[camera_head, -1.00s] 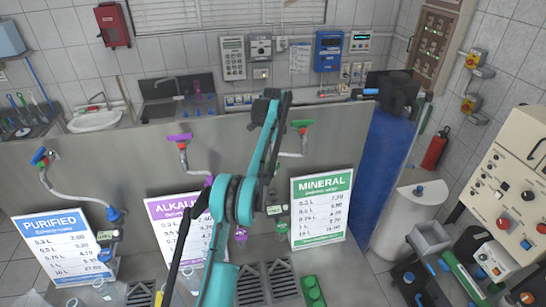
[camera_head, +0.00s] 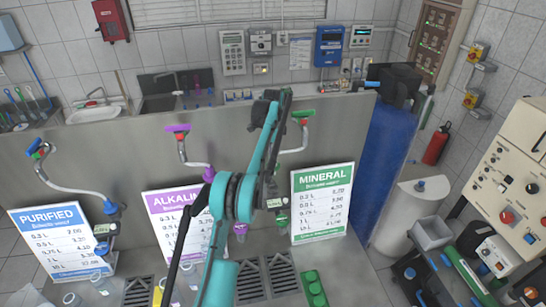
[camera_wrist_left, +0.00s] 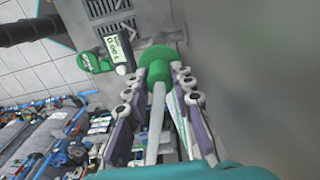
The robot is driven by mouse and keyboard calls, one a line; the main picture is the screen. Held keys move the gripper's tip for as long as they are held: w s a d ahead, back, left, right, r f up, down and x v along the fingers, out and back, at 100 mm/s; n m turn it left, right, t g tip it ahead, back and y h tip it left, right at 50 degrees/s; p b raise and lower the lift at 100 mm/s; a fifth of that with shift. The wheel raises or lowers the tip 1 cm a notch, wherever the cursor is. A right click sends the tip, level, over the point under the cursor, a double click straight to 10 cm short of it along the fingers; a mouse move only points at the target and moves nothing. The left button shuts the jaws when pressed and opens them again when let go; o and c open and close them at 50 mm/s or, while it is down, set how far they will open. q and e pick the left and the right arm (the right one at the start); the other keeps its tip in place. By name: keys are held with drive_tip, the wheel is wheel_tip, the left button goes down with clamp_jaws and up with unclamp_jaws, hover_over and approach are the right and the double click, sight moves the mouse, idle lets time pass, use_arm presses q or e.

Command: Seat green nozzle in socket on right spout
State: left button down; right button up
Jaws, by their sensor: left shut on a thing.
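In the left wrist view my left gripper (camera_wrist_left: 160,92) is shut around the green nozzle (camera_wrist_left: 157,62), with the pale hose (camera_wrist_left: 153,130) running back between its fingers. The nozzle's far end is at a grey metal fitting (camera_wrist_left: 162,40) on the panel; I cannot tell whether it is seated. Beside it are a small display (camera_wrist_left: 123,54) and a green knob (camera_wrist_left: 88,62). The right hose (camera_head: 290,151) runs down behind the arm from the green-handled tap (camera_head: 303,115). My right gripper is not in view.
The MINERAL sign (camera_head: 322,205) stands just right of the arm, and the ALKALINE sign (camera_head: 177,225) stands left. A blue tank (camera_head: 386,170) stands right of the panel.

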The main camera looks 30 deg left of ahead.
sight(273, 174)
use_arm(q)
drive_tip(key=shift+f+b, duration=2.25)
drive_tip(key=shift+f, duration=1.2)
drive_tip(key=shift+f, duration=0.3)
drive_tip(key=shift+f+b, duration=0.95)
drive_tip(key=shift+f, duration=0.15)
drive_tip(key=shift+f, duration=0.1)
drive_tip(key=shift+f+b, duration=0.35)
